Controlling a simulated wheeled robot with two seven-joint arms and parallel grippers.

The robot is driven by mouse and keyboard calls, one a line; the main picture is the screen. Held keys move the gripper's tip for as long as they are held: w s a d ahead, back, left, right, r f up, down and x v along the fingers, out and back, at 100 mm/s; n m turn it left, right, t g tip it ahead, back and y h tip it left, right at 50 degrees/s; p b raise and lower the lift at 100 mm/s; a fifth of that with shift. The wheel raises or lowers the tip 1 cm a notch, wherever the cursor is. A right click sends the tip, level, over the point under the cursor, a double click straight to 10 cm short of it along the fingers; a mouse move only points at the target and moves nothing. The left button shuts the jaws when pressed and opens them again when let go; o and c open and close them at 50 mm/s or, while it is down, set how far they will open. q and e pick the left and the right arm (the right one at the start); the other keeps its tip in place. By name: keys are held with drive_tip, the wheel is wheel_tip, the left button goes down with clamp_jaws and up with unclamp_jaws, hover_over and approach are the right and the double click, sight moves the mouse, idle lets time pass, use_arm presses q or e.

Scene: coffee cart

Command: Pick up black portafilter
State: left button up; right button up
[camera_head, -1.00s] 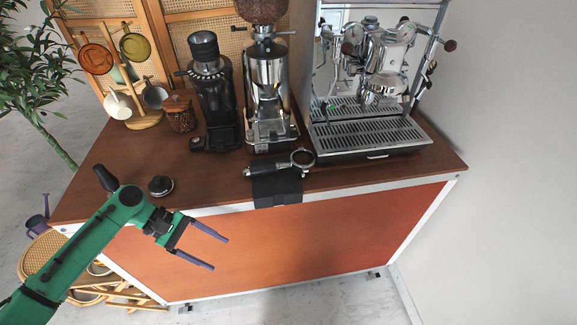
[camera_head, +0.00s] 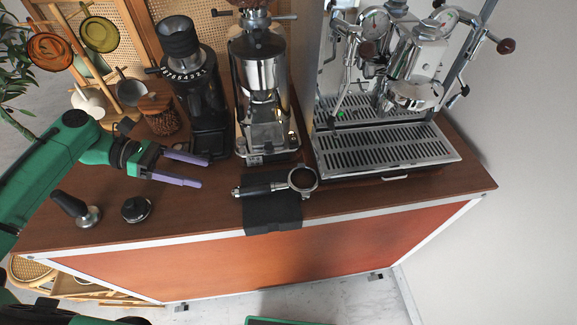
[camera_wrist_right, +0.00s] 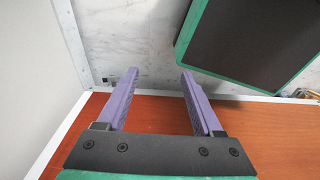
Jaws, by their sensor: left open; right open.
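The portafilter lies on the cart top on a black mat (camera_head: 272,215) near the front edge. Its black handle (camera_head: 252,190) points left and its metal basket ring (camera_head: 302,180) is at the right. My left gripper (camera_head: 204,171) is open and empty above the cart, left of and behind the handle, with its purple fingers pointing right. My right gripper (camera_wrist_right: 156,80) shows in the right wrist view. It is open with nothing between its purple fingers, and the portafilter is not in that view.
An espresso machine (camera_head: 400,80) stands at the right, with a silver grinder (camera_head: 262,90) and a black grinder (camera_head: 195,85) left of it. A tamper (camera_head: 78,208) and a round black tool (camera_head: 136,209) lie at front left. A jar of beans (camera_head: 158,115) stands behind my left gripper.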

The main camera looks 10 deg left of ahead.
sight(248, 186)
use_arm(q)
drive_tip(key=d, duration=0.2)
drive_tip(key=s+d+f+p, duration=0.1)
drive_tip(key=d, duration=0.2)
drive_tip(key=d+f, duration=0.1)
drive_tip(key=d, duration=0.1)
drive_tip(key=shift+s+d+p, duration=0.2)
drive_tip(key=shift+d+p, duration=0.05)
drive_tip(key=shift+p, duration=0.1)
drive_tip(key=x, duration=0.2)
drive_tip(key=p+x, duration=0.1)
drive_tip(key=x, duration=0.3)
drive_tip(key=shift+w+a+f+p, duration=0.1)
drive_tip(key=shift+w+f+p, duration=0.2)
drive_tip(key=shift+w+f, duration=0.1)
use_arm(e)
drive_tip(key=s+r, duration=0.3)
drive_tip(key=shift+r, duration=0.2)
use_arm(q)
clamp_jaws()
use_arm(e)
drive_tip(key=shift+s, duration=0.1)
use_arm(q)
drive_tip(key=shift+r, duration=0.1)
use_arm(e)
drive_tip(key=shift+d, duration=0.1)
